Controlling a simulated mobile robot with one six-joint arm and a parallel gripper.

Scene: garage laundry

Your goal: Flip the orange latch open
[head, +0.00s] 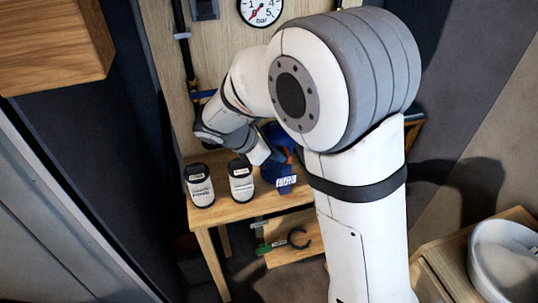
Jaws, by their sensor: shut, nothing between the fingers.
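A blue case (276,172) with a white label stands on the wooden bench, partly behind my arm. A small orange patch, perhaps the orange latch (289,156), shows on its upper right side; it is too small to tell how the latch is set. My gripper (268,156) is at the case's upper left side, close to the orange patch. Its fingers look shut and empty. They are small and dark, and I cannot tell whether they touch the case or the latch.
A pressure gauge (261,10) hangs on the board behind. A lower shelf (290,252) holds a green-and-dark tool. A white basin (506,262) is at lower right.

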